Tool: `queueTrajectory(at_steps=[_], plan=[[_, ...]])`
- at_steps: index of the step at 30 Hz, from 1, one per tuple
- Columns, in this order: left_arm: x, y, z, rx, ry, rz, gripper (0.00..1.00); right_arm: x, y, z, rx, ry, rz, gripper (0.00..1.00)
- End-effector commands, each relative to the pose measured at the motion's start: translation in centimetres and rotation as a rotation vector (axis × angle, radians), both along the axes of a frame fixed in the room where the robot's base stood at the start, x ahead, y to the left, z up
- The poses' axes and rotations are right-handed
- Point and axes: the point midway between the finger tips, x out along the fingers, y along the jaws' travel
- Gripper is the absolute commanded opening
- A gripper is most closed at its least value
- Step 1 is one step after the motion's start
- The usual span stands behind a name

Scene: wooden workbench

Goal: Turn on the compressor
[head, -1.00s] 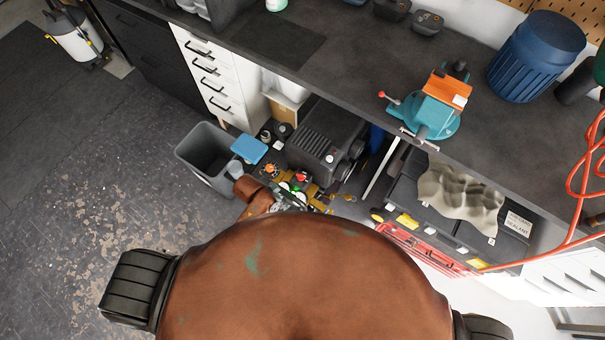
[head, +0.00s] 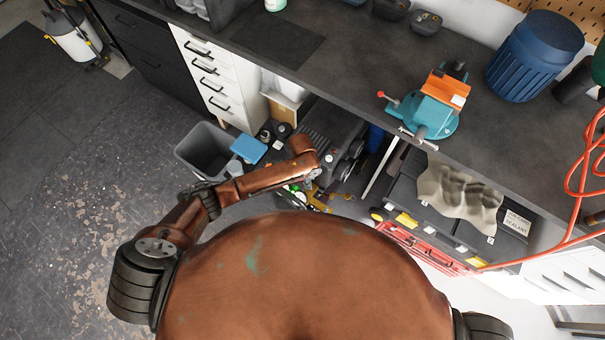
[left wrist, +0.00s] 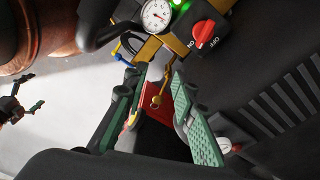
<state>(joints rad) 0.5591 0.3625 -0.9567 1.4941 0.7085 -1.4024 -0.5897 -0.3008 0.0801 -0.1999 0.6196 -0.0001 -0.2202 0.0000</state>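The compressor (head: 322,122) is a dark ribbed machine under the workbench. In the left wrist view, its red rotary knob (left wrist: 204,33) sits on a black box marked ON and OFF. I cannot tell which mark it points to. A green light (left wrist: 179,3) glows beside it, near a round white gauge (left wrist: 156,15). My left gripper (left wrist: 156,76) is open and empty, its green-padded fingers apart from the knob, which is above and right of the tips in that view. In the head view my left arm hides the knob. What looks like my right gripper (left wrist: 30,95) is open at the left wrist view's left edge.
A blue-lidded item (head: 249,149) and a grey bin (head: 203,150) stand left of the compressor. A red toolbox (head: 428,250) and black cases (head: 405,190) are to its right. The bench top (head: 345,60) overhangs it and carries a teal vise (head: 428,115).

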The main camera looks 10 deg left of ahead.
Motion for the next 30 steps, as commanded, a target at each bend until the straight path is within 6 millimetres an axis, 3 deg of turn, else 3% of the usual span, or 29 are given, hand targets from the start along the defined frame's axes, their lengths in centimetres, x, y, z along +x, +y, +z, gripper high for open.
queueTrajectory(at_steps=[1,3,9,22,30], plan=[[1.7,1.0,0.2,0.038,-0.009,-0.032,0.25,0.1,0.0,0.0,0.0,-0.001,0.0,0.96],[3.2,2.2,0.3,0.076,-0.01,-0.066,0.25,0.1,0.0,0.0,0.0,-0.001,0.0,0.96],[5.3,3.8,0.4,0.122,-0.013,-0.105,0.25,0.1,0.0,-0.1,0.0,-0.001,0.001,0.96],[5.3,3.9,-5.6,0.125,-0.011,-0.104,0.25,-0.2,0.0,-1.5,0.0,0.004,0.001,0.96],[5.3,3.9,-7.2,0.124,-0.012,-0.106,0.25,-0.3,0.0,-1.9,0.0,0.005,0.001,0.96]])
